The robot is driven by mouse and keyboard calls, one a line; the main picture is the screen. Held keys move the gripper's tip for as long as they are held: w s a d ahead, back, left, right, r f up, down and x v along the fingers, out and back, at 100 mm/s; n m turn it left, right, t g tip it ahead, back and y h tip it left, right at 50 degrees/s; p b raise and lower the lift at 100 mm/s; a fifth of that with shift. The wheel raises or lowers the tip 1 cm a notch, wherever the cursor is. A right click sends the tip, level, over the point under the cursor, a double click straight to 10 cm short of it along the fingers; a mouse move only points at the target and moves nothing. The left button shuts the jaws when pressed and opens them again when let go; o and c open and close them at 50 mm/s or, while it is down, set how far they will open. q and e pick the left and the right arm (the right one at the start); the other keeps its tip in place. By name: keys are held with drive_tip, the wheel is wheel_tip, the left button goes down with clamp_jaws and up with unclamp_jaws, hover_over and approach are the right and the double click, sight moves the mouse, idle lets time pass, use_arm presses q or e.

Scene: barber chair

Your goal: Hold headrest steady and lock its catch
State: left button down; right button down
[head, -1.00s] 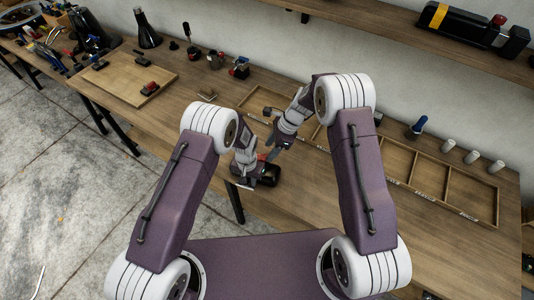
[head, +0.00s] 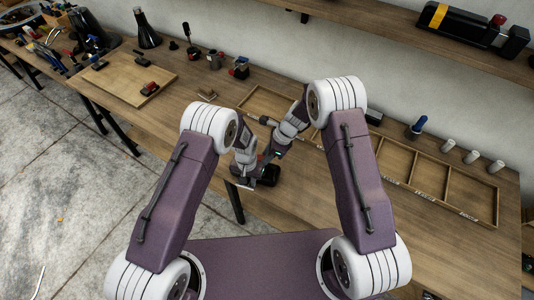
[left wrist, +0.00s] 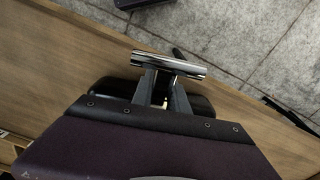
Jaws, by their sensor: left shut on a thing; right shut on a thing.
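The headrest (head: 268,177) is a small black padded piece at the bench's front edge. In the left wrist view its dark ends (left wrist: 108,88) show behind my fingers. My left gripper (left wrist: 164,80) is shut on its chrome bar (left wrist: 190,69). In the head view my left gripper (head: 245,181) is at the headrest's left side. My right gripper (head: 266,157) reaches down from the upper right and is shut at the small red catch (head: 261,158) above the headrest. The catch is mostly hidden and its setting cannot be seen.
The wooden bench (head: 330,190) is clear right of the headrest. A divided tray (head: 400,160) lies behind my right arm. A board (head: 125,78), small tools and a dark flask (head: 147,30) stand at the back left. White cylinders (head: 472,157) stand at the right.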

drive_tip(key=m, duration=0.1)
drive_tip(key=s+m+t, duration=0.1)
drive_tip(key=shift+a+m, duration=0.2)
drive_tip(key=shift+m, duration=0.2)
drive_tip(key=c, duration=1.1)
unclamp_jaws()
drive_tip(key=shift+h, duration=0.3)
drive_tip(key=v, duration=1.2)
drive_tip(key=shift+d, duration=0.1)
use_arm(q)
drive_tip(key=c, duration=1.2)
unclamp_jaws()
